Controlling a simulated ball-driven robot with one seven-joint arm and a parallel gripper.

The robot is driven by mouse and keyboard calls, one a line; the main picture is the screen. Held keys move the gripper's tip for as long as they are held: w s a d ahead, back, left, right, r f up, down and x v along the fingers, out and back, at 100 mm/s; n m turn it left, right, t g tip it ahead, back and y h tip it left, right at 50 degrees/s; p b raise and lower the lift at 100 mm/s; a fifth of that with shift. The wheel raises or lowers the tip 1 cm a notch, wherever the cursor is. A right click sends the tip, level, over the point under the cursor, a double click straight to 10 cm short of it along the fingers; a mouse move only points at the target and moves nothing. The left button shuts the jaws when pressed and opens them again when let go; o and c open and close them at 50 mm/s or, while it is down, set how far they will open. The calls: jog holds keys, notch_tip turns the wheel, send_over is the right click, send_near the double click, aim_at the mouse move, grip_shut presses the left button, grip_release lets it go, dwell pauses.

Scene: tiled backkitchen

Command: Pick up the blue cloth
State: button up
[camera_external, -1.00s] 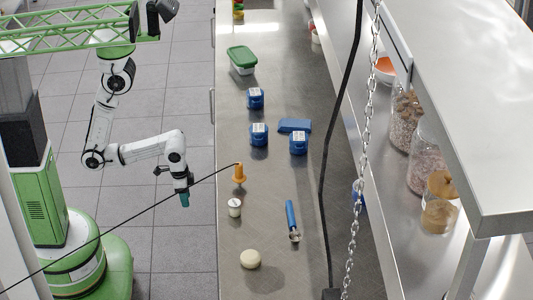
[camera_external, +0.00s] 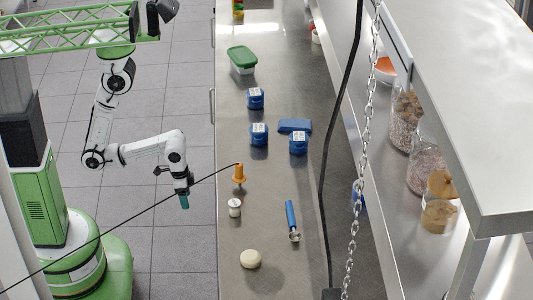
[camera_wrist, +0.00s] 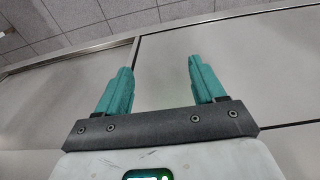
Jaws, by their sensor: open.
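The blue cloth (camera_external: 294,126) is a folded, flat blue piece on the steel counter, behind and between two blue boxes. My gripper (camera_external: 185,200) hangs left of the counter, over the floor side, well away from the cloth. In the wrist view my gripper (camera_wrist: 160,88) shows two teal fingers apart with nothing between them. The wrist view faces the grey counter-side panels, and the cloth does not show in it.
Blue boxes (camera_external: 259,134) and (camera_external: 298,142) stand close to the cloth, with another blue box (camera_external: 255,98) further back. A green-lidded tub (camera_external: 242,60), an orange item (camera_external: 239,173), a white jar (camera_external: 235,208), a blue-handled scoop (camera_external: 291,217) and a round pale item (camera_external: 250,259) share the counter. A chain (camera_external: 368,130) hangs right.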

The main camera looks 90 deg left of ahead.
jog(key=o, duration=0.5)
jog(key=shift+o, duration=0.2)
